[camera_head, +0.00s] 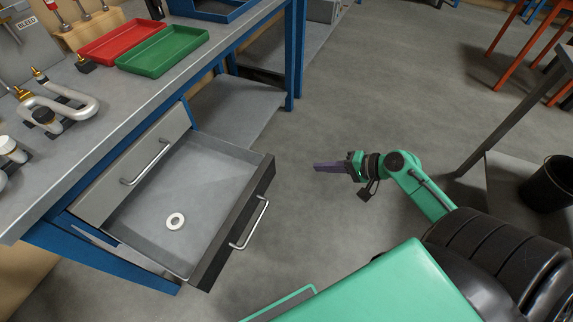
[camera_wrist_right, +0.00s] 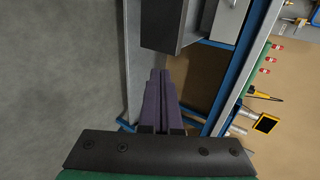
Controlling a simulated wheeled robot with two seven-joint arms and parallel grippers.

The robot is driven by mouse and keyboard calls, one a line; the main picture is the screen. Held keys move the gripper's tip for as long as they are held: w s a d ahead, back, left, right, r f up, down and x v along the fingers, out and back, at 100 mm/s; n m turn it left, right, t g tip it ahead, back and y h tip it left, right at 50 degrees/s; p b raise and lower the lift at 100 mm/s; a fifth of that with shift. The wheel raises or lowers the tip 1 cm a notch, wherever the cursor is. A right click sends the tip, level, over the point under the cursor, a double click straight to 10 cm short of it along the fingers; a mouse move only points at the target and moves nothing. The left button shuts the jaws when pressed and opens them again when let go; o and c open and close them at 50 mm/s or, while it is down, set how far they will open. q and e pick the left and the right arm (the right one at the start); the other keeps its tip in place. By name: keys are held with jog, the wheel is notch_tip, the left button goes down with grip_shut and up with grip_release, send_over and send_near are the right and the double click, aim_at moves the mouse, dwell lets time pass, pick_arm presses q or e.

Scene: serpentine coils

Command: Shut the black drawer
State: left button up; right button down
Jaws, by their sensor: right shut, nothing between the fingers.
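The black drawer (camera_head: 236,228) stands pulled out below the workbench in the head view, with a dark front and a silver bar handle (camera_head: 249,223). A white ring (camera_head: 175,221) lies inside on its grey floor. My right gripper (camera_head: 318,167) is shut and empty, to the right of the drawer front and apart from it. In the right wrist view, its purple fingers (camera_wrist_right: 159,88) lie together, and a dark block-shaped part, seemingly the drawer's end (camera_wrist_right: 168,24), shows above them. My left gripper is not in view.
A grey-fronted drawer (camera_head: 135,165) is closed above the open one. The workbench top (camera_head: 120,100) holds a red tray (camera_head: 119,41), a green tray (camera_head: 163,51) and a coiled pipe (camera_head: 62,104). Clear floor (camera_head: 330,100) lies right of the bench. A black bin (camera_head: 550,184) stands far right.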

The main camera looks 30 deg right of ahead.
send_near(271, 163)
notch_tip(271, 163, down, 4)
jog(key=w, duration=0.2)
jog(key=shift+w+a+r, duration=0.1)
jog(key=shift+w+a, duration=0.35)
jog(key=shift+a, duration=0.15)
jog(key=shift+w+a+r, duration=0.15)
jog(key=shift+w+a, duration=0.3)
jog(key=shift+a, duration=0.2)
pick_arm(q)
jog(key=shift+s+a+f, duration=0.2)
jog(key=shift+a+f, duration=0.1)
pick_arm(e)
jog(key=shift+w+a, duration=0.3)
jog(key=shift+w, duration=0.05)
